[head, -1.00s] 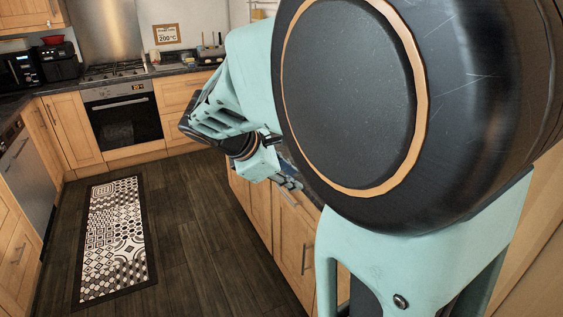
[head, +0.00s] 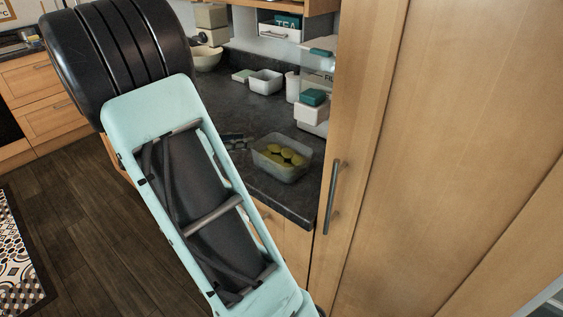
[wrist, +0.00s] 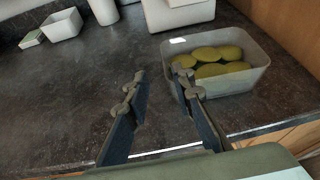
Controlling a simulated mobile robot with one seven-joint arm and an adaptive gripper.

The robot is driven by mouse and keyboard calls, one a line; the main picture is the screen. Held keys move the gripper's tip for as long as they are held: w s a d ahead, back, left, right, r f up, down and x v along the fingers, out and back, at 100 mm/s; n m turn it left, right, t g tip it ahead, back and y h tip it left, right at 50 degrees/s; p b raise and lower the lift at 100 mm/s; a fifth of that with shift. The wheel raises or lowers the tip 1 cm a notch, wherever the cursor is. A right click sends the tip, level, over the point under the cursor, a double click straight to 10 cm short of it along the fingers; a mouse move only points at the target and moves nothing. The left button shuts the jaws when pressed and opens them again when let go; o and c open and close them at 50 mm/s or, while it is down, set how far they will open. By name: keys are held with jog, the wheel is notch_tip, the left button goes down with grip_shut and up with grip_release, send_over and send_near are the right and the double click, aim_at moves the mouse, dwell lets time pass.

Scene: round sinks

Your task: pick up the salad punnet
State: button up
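A clear, open-topped punnet (head: 283,172) with several yellow-green round pieces in it stands on the dark counter near its front edge, beside the tall cupboard. I take it for the salad punnet. It also shows at the upper right of the wrist view (wrist: 236,80). My gripper (wrist: 158,78) is open and empty, its two fingers apart over the counter. It lies left of the punnet, and the right finger overlaps the punnet's left wall in the picture. I cannot tell whether they touch. In the head view my arm mostly hides the gripper.
A tall wooden cupboard (head: 450,150) closes off the counter's right side. Behind the punnet stand white tubs (head: 312,112), a small white bin (head: 266,82) and a bowl (head: 206,59). The dark counter (wrist: 75,110) left of the gripper is clear.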

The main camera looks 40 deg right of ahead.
jog(key=x, duration=0.7)
jog(key=shift+s+f, duration=0.1)
jog(key=shift+s, duration=0.15)
grip_shut()
